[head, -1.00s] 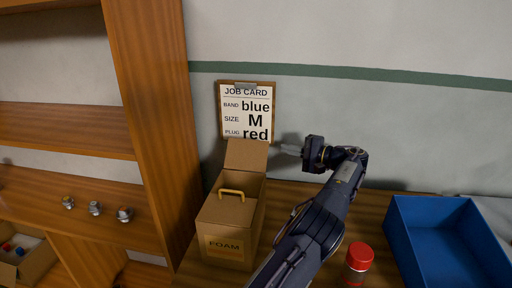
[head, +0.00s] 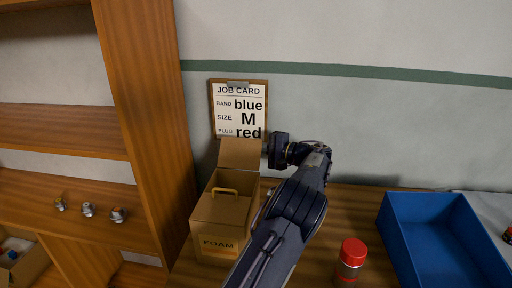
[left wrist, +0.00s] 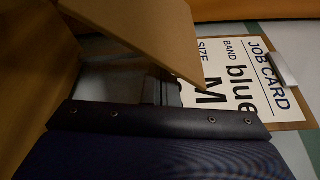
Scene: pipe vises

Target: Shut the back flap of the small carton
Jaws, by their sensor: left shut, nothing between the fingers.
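The small carton (head: 218,238), marked FOAM, stands on the bench below the job card. Its back flap (head: 240,153) stands up and leans back a little, so the top is open at the back. My left gripper (left wrist: 160,90) is shut and empty, behind the back flap. In the head view its fingers are hidden by the flap. The flap also crosses the left wrist view (left wrist: 150,30); I cannot tell whether the fingers touch it. My right gripper is not in view.
The job card (head: 238,110) hangs on the wall close behind the flap. A red-capped jar (head: 350,260) and a blue bin (head: 440,235) stand to the right. A wooden shelf unit (head: 140,130) rises at the left. Some bench is clear between arm and bin.

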